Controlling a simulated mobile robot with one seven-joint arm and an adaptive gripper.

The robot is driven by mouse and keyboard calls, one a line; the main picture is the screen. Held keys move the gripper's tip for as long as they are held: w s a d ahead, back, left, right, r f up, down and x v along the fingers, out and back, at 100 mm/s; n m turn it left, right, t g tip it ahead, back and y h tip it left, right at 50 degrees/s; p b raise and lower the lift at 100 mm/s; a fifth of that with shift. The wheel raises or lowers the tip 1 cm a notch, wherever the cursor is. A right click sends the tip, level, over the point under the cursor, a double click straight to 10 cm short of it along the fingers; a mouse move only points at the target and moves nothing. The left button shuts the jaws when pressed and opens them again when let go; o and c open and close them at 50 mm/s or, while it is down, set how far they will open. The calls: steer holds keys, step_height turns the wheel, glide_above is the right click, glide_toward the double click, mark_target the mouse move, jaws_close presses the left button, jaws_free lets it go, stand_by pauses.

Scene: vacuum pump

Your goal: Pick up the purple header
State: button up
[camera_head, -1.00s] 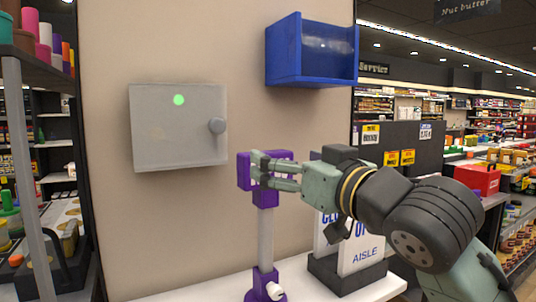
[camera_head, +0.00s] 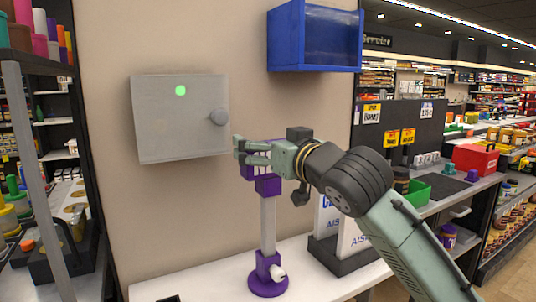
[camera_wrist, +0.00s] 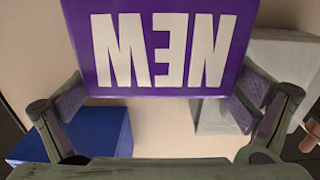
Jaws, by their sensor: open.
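The purple header (camera_wrist: 160,45) is a flat plate with white letters reading NEW, upside down in the wrist view. In the head view the header (camera_head: 248,173) is at the top of a grey post (camera_head: 268,225) with a purple collar and a round purple base (camera_head: 268,284). My gripper (camera_head: 240,150) is in front of the header's upper part and hides much of it. In the wrist view the open fingers of my gripper (camera_wrist: 158,90) stand apart at the left and right of the header's near edge. I cannot tell whether they touch it.
A grey wall box (camera_head: 180,125) with a green light and knob is left of the header. A blue open bin (camera_head: 287,40) hangs above. A white sign in a dark holder (camera_head: 345,258) stands right of the post on the white counter (camera_head: 205,285). Shelves flank both sides.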

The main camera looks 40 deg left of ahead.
steer(key=shift+c, duration=0.4)
steer(key=c, duration=0.8)
steer(key=shift+r, duration=0.15)
